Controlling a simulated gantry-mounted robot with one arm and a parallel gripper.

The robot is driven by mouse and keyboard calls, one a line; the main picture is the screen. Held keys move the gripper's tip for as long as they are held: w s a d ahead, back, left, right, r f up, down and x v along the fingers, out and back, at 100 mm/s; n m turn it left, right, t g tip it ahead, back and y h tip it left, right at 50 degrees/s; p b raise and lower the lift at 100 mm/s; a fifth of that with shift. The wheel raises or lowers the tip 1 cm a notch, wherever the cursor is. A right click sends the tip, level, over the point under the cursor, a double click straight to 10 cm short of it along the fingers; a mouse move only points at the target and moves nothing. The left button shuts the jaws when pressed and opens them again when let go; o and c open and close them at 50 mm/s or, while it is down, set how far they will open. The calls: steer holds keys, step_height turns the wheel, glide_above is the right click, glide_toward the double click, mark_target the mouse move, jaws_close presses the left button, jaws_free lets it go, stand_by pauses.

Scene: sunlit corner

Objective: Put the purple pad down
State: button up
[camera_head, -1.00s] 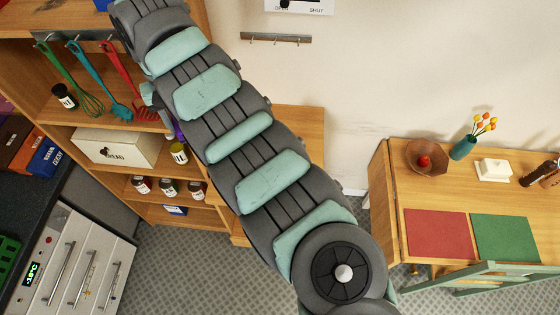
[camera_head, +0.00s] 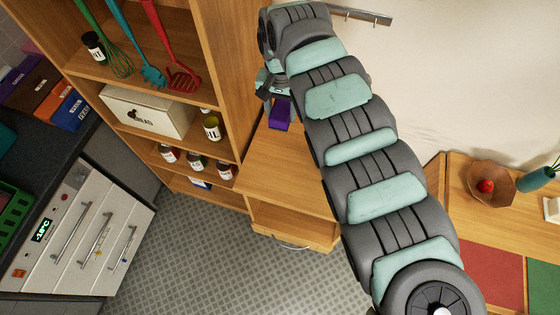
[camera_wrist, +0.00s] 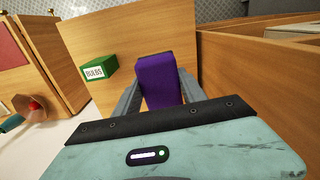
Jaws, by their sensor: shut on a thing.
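The purple pad (camera_wrist: 158,80) is a flat purple block between the two grey fingers of my gripper (camera_wrist: 158,94) in the wrist view. My gripper is shut on it. In the head view, the purple pad (camera_head: 280,113) shows below my gripper (camera_head: 272,90), over the back part of a low wooden cabinet top (camera_head: 285,165) beside the tall shelf. I cannot tell whether the pad touches the wood.
A green box marked BULBS (camera_wrist: 98,69) is near the pad in the wrist view. The tall wooden shelf (camera_head: 232,80) stands close on the left. The front of the cabinet top is clear. A table with a bowl (camera_head: 491,185) is on the right.

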step_height(320, 180, down, 8)
steer(key=s+r+b, duration=0.1)
steer(key=b, duration=0.2)
glide_above(281, 162)
steer(key=shift+m, duration=0.3)
step_height(281, 162, down, 12)
steer(key=shift+s+a+f+p, duration=0.1)
steer(key=shift+p, duration=0.3)
steer(key=shift+f, duration=2.15)
steer(key=shift+f, duration=0.1)
steer(key=o, duration=1.2)
steer(key=shift+f, duration=0.1)
steer(key=shift+r, duration=6.2)
